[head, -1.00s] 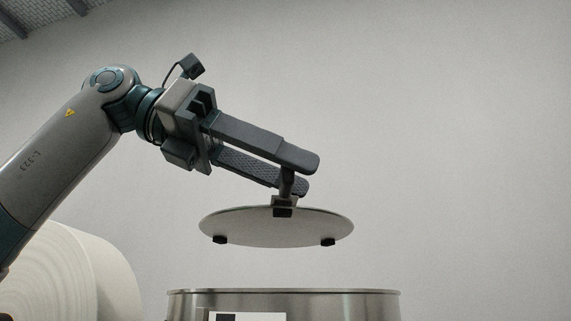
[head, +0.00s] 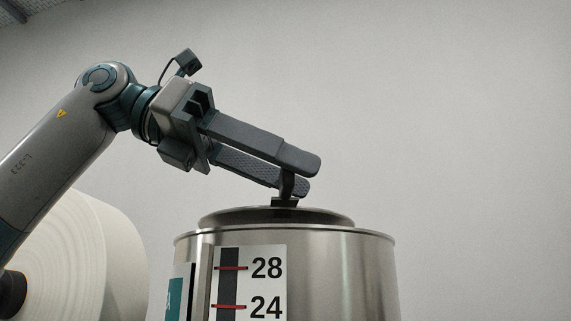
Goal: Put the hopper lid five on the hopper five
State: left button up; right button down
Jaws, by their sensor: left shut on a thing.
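The hopper lid (head: 240,216) is a round dark disc with a black handle on top. It lies over the open top of the hopper (head: 340,275), and only its upper edge shows above the hopper's front rim. It looks roughly level. The hopper is a shiny steel cylinder with a scale marked 28 and 24. Whether the lid rests on the rim or hangs just above it I cannot tell. My left gripper (head: 300,175) is shut on the lid's handle, above the hopper. My right gripper is not in view.
A large cream paper roll (head: 75,250) stands at the left, behind my left arm. A plain grey wall (head: 470,130) fills the background. The space right of the hopper looks clear.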

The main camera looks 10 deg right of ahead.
pick_arm(q)
jog(key=shift+f, duration=0.2)
dwell(0.4)
jog(key=shift+f+b, duration=0.4)
jog(key=shift+f, duration=0.05)
jog(key=o, duration=1.4)
jog(key=shift+a, duration=0.15)
jog(key=shift+a+r, duration=0.25)
jog(key=shift+a, duration=0.35)
jog(key=shift+b+v, duration=0.7)
jog(key=shift+v, duration=7.3)
jog(key=shift+f, duration=0.1)
